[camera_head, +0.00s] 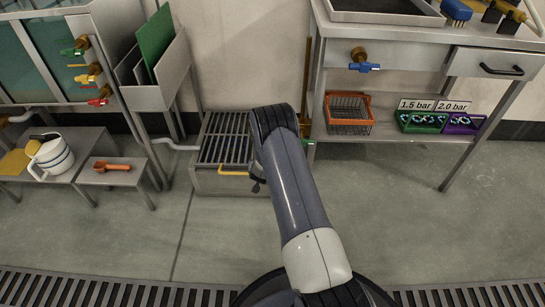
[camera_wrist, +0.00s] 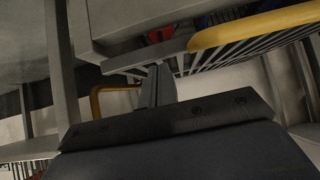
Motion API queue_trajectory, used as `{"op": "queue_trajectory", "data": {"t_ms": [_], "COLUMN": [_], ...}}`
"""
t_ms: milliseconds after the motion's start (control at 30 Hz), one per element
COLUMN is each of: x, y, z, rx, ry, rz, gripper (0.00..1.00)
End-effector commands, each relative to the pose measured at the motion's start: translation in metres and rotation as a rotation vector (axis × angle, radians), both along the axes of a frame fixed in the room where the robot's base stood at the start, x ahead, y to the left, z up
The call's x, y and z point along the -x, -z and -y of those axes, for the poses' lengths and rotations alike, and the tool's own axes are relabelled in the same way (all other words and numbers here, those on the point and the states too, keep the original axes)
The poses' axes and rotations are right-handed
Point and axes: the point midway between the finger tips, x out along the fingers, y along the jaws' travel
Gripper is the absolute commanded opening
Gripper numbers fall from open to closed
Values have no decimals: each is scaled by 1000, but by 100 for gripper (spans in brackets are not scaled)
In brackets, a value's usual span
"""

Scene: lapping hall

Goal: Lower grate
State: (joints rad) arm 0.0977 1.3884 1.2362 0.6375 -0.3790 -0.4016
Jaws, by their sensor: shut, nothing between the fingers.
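In the head view a grey slatted grate (camera_head: 222,140) lies over a low metal box (camera_head: 228,184) on the floor. I cannot tell whether it lies fully flat. A yellow handle (camera_head: 233,173) shows at its front edge. My gripper (camera_head: 257,184) is mostly hidden behind my arm, close to the right end of that handle. In the wrist view my gripper (camera_wrist: 155,85) is shut and empty. A yellow bar (camera_wrist: 250,28) with slats (camera_wrist: 255,47) crosses the upper right, apart from the fingers. Whether the fingertips touch anything is unclear.
A workbench (camera_head: 420,135) with an orange basket (camera_head: 348,113) stands right of the grate. A rack with a green sheet (camera_head: 155,40) stands behind left. A low stand with a white jug (camera_head: 52,157) is at far left. The floor in front is clear.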

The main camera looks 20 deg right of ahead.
Motion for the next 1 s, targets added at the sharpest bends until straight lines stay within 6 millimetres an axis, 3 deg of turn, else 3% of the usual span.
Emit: {"op": "queue_trajectory", "data": {"t_ms": [200,600,767,933,1000], "x": [0,0,1,2,22], "y": [9,9,-5,-42,-24], "z": [-9,-9,-5,6,-4], "rx": [1,1,1,2,2], "ry": [-1,-1,0,-2,-5], "rz": [1,1,2,2,-9], "gripper": [0,0,0,0,0]}}
